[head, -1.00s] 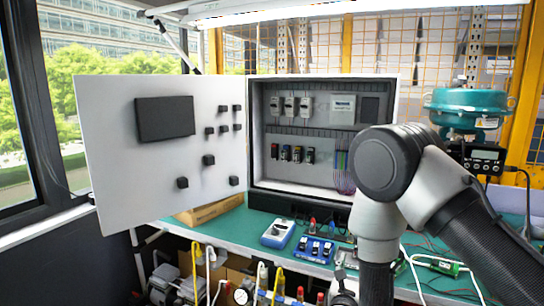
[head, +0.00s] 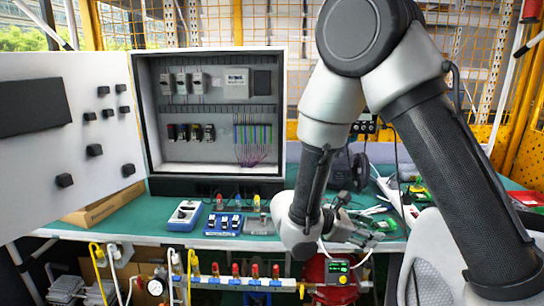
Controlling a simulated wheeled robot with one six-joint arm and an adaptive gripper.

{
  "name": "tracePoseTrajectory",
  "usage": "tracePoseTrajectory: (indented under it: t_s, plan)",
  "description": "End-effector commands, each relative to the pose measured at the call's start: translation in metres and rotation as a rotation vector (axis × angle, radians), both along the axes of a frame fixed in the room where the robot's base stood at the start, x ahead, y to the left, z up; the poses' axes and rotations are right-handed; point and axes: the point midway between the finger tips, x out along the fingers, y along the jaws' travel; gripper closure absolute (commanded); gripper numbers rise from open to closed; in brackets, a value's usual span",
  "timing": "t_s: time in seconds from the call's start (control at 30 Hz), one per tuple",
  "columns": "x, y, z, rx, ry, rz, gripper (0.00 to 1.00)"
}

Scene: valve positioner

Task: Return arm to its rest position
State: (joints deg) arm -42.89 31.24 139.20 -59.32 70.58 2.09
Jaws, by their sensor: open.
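My arm fills the right half of the head view, bent high at the elbow, with its forearm hanging down to the wrist. My gripper (head: 362,234) is small and partly hidden behind the wrist, close to the bench's front edge. It is open, and I see nothing held in it. The valve positioner is mostly hidden behind my arm. Only a black part with knobs (head: 366,123), perhaps its lower edge, shows beside the forearm.
An open control cabinet (head: 270,120) stands left on the green bench (head: 140,220), its white door (head: 40,150) swung left. A blue meter (head: 184,214) and terminal blocks (head: 230,223) sit before it. Circuit boards and cables (head: 415,192) lie right. A red device with display (head: 338,267) is below the edge.

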Motion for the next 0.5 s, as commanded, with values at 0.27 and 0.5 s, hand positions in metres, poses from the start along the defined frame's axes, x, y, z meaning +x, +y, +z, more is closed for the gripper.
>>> tracePoseTrajectory:
  t_s: [0.27, 0.5]
  plan:
    - [-0.095, -0.061, 0.054, 0.554, -0.206, -0.681, 0.58]
    - [-0.142, -0.066, 0.098, 1.012, -0.457, -1.08, 0.58]
